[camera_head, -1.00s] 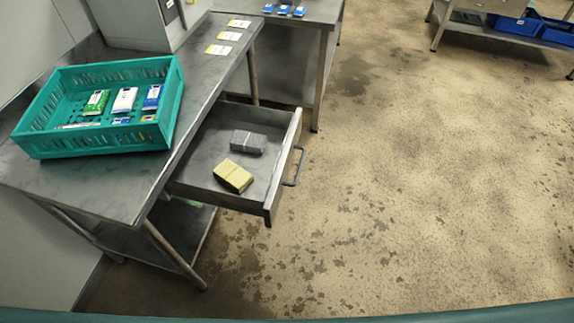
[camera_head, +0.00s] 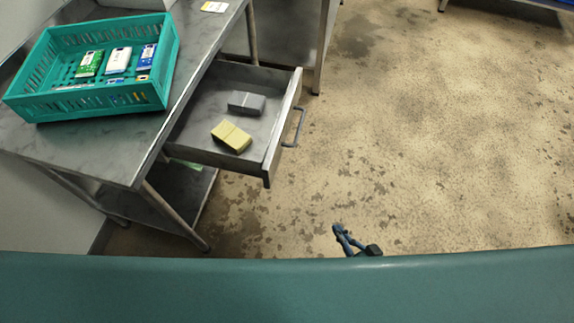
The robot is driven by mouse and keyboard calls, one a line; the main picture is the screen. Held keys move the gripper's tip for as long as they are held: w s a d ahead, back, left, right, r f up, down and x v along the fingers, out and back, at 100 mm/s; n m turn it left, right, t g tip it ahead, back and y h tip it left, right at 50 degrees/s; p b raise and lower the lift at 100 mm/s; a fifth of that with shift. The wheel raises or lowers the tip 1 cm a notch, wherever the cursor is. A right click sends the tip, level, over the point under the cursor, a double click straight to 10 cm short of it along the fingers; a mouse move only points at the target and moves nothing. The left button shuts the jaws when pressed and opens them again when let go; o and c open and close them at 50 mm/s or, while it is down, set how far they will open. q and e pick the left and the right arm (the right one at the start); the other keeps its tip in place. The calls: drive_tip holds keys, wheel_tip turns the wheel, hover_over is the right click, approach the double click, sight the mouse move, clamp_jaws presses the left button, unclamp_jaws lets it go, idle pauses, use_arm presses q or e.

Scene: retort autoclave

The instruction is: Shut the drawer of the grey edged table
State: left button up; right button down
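The grey edged table (camera_head: 110,150) stands at the left, with its drawer (camera_head: 188,145) pulled out to the right. The drawer has a grey bar handle (camera_head: 299,128) on its front. A yellow block (camera_head: 231,136) and a grey block (camera_head: 246,103) lie inside it. My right gripper (camera_head: 338,230) shows small and dark below and to the right of the drawer, apart from the handle. Its lower part is hidden by my own teal body edge, and its finger opening is too small to tell. My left gripper is not in view.
A teal crate (camera_head: 85,106) with several packets stands on the table top. A card (camera_head: 215,7) lies near the table's far end. Another metal table's leg (camera_head: 325,45) stands behind the drawer. The floor to the right is clear.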

drive_tip(key=w+a+r+m+t+y, duration=0.1)
drive_tip(key=a+r+m+t+y, duration=0.2)
drive_tip(key=r, duration=0.7)
drive_tip(key=w+a+r+m+t+y, duration=0.15)
drive_tip(key=a+r, duration=0.25)
drive_tip(key=r, duration=0.5)
drive_tip(key=p, duration=0.2)
approach(277, 156)
drive_tip(key=w, duration=0.4)
drive_tip(key=shift+w+a+m, duration=0.15)
drive_tip(key=shift+a+m, duration=0.1)
drive_tip(key=shift+a, duration=0.35)
drive_tip(key=shift+w+a+m, duration=0.2)
drive_tip(key=shift+a, duration=0.45)
